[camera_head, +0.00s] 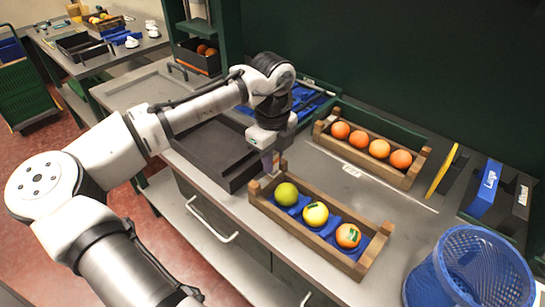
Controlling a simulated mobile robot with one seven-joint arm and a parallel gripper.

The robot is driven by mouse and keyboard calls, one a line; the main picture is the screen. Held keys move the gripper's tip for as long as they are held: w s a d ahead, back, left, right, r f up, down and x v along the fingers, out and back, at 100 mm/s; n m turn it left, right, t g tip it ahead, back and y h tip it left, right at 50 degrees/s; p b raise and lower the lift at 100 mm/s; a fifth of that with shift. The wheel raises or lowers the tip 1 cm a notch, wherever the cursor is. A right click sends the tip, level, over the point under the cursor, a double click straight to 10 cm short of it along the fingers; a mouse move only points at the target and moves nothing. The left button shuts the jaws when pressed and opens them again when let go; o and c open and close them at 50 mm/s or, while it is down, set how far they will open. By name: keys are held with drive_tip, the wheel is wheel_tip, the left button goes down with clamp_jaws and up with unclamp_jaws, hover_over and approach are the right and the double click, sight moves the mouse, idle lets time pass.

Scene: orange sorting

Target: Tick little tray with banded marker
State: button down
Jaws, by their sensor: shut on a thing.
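My gripper (271,162) points down at the left end of the front wooden tray (325,257). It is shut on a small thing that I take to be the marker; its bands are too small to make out. I cannot tell which tray is the little one, or whether the gripper touches the front tray.
A blue mesh basket (468,270) stands at the front right. A blue block with white lettering (487,188), a yellow board (445,172) and a black block (518,205) stand at the back right. A dark shallow tray (212,153) lies left of my gripper.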

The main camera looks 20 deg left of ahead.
drive_tip(key=shift+f, duration=0.45)
idle(1.8)
drive_tip(key=shift+w+d+p, duration=0.3)
drive_tip(key=shift+w+p, duration=0.3)
drive_tip(key=shift+w, duration=0.15)
drive_tip(key=shift+s+a+r, duration=0.15)
drive_tip(key=shift+s+a, duration=0.1)
drive_tip(key=shift+s, duration=0.3)
idle(0.7)
drive_tip(key=shift+r+p, duration=0.1)
drive_tip(key=shift+p, duration=0.25)
wheel_tip(320, 180, up, 5)
drive_tip(key=p, duration=0.4)
drive_tip(key=shift+r, duration=0.9)
drive_tip(key=shift+f, duration=0.1)
drive_tip(key=shift+w+d+f+b, duration=0.1)
drive_tip(key=shift+w+f+b, duration=0.15)
drive_tip(key=shift+f+b, duration=0.9)
drive_tip(key=shift+w+f+b, duration=0.2)
drive_tip(key=shift+f+b, duration=0.2)
drive_tip(key=shift+f, duration=1.4)
drive_tip(key=shift+f, duration=0.15)
